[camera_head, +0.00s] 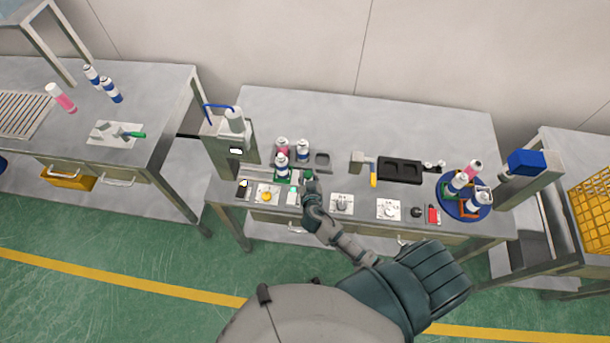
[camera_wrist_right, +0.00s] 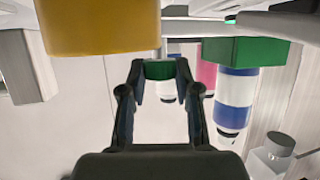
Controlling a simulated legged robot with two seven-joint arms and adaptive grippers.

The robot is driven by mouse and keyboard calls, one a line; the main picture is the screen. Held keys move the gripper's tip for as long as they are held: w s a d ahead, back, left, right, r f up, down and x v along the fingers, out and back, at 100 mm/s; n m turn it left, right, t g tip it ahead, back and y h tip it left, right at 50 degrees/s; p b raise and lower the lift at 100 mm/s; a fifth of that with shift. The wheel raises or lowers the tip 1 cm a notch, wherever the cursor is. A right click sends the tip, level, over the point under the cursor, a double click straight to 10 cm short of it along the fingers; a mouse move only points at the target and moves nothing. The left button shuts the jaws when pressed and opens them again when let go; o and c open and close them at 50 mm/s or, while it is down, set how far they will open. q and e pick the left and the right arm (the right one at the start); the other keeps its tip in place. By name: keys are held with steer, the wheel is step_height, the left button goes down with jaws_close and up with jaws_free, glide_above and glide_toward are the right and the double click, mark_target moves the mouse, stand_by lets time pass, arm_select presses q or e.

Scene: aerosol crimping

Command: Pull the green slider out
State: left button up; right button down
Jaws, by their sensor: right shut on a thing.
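A small green part, which looks like the slider (camera_head: 308,175), is near the front of the middle table. It also shows as a green piece between the fingertips in the right wrist view (camera_wrist_right: 160,69). My right gripper (camera_head: 309,183) reaches over the table's front edge and is shut on this green part; its fingers (camera_wrist_right: 160,75) flank it on both sides. The arm and hand hide part of the slider and its mount in the head view. My left gripper is not in view.
Left of the gripper, a blue-and-white can (camera_head: 281,169) stands on a green block, which shows in the wrist view (camera_wrist_right: 245,50). A large yellow part (camera_wrist_right: 100,25) is close in the wrist view. White cards lie along the table front. A blue turntable (camera_head: 444,194) with cans stands right.

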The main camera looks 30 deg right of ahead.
steer(key=c, duration=0.8)
jaws_free()
steer(key=shift+s+d+f, duration=0.1)
steer(key=shift+s, duration=0.1)
steer(key=shift+s+d, duration=0.1)
steer(key=shift+d, duration=0.1)
steer(key=shift+s+a, duration=0.2)
steer(key=shift+s, duration=0.1)
steer(key=v, duration=1.1)
steer(key=shift+s+r, duration=0.15)
steer(key=shift+r, duration=0.1)
